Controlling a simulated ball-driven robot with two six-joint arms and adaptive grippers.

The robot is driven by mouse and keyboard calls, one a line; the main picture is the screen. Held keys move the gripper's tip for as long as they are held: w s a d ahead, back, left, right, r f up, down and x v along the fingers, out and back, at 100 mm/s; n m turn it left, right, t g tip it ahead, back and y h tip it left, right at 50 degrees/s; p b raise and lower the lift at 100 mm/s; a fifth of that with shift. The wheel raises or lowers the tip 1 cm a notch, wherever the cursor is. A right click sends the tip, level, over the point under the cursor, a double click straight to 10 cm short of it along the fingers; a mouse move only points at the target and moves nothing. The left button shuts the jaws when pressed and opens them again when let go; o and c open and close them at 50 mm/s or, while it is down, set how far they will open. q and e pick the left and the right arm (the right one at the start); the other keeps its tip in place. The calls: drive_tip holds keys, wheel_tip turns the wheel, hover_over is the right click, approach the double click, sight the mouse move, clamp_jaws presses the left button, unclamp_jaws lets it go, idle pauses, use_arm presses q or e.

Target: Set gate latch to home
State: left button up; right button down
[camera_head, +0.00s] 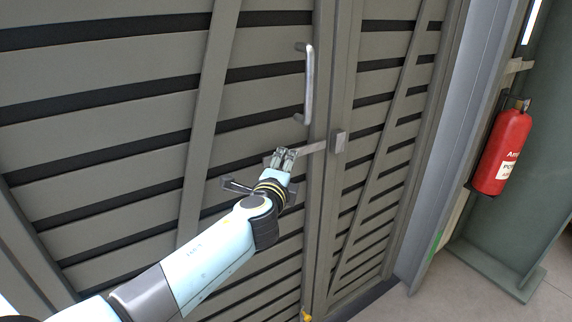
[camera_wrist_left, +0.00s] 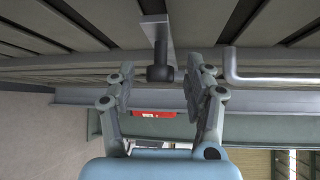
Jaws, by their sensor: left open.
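The gate latch is a flat grey bar (camera_head: 312,147) that runs left from a small block (camera_head: 338,142) on the gate post, roughly level with a slight tilt. In the left wrist view the latch bar (camera_wrist_left: 158,32) hangs from the top and ends in a dark round knob (camera_wrist_left: 160,73). My left gripper (camera_head: 283,154) is at the bar's left end in the head view. In the left wrist view its open fingers (camera_wrist_left: 168,78) stand either side of the knob's position. Contact cannot be told. My right gripper is not in view.
The slatted grey gate (camera_head: 110,85) fills the left and middle. A vertical metal pull handle (camera_head: 308,85) stands just above the latch; it also shows right of the fingers in the wrist view (camera_wrist_left: 265,80). A red fire extinguisher (camera_head: 502,150) hangs at right.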

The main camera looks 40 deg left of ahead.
use_arm(q)
drive_tip(key=shift+x, duration=0.75)
clamp_jaws()
